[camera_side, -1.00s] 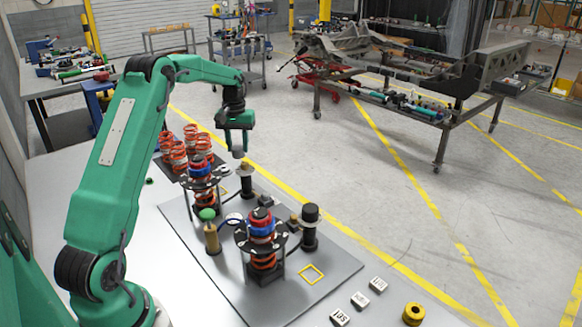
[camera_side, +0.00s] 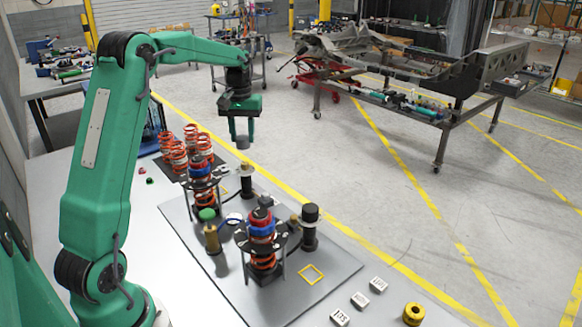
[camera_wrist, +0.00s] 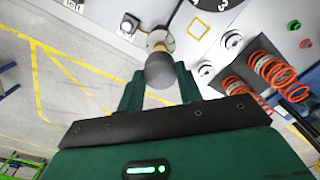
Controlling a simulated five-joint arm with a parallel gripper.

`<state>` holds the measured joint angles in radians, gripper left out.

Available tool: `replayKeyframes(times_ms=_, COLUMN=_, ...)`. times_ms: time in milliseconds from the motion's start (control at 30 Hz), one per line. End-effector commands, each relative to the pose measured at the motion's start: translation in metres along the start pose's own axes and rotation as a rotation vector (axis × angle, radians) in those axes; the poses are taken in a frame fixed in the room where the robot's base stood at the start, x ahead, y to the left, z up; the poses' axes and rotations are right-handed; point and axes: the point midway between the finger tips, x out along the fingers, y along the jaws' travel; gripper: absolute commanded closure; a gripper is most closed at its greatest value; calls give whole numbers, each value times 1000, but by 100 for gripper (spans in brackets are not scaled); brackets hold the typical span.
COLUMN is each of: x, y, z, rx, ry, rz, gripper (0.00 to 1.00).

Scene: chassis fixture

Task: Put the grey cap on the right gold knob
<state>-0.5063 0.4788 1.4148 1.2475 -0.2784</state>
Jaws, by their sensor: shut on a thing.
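My gripper (camera_side: 242,131) is shut on the grey cap (camera_side: 243,142) and holds it in the air above the far end of the grey plate. In the wrist view the cap (camera_wrist: 160,70) sits between the two green fingers (camera_wrist: 160,87), its round end pointing away. A gold knob (camera_side: 212,240) stands at the plate's near left beside a green round top (camera_side: 207,214). Another gold knob (camera_side: 293,221) stands to its right, partly hidden by a spring unit. A pale and gold piece (camera_wrist: 160,39) shows just beyond the cap in the wrist view, partly hidden by it.
Two spring units (camera_side: 262,226) with dark plates stand on the grey plate (camera_side: 230,290). Black posts (camera_side: 310,229) rise beside them. Several orange springs (camera_side: 178,157) stand at the back left. White labelled blocks (camera_side: 360,300) and a yellow ring (camera_side: 413,314) lie at the front right.

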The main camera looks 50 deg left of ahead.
Motion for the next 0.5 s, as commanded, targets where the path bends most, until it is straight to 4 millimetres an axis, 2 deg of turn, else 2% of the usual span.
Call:
replayKeyframes(times_ms=267, x=4, y=0, z=0, rx=0, ry=-2, rz=0, gripper=86)
replayKeyframes(times_ms=500, x=17, y=0, z=0, rx=0, ry=-3, rz=-1, gripper=86)
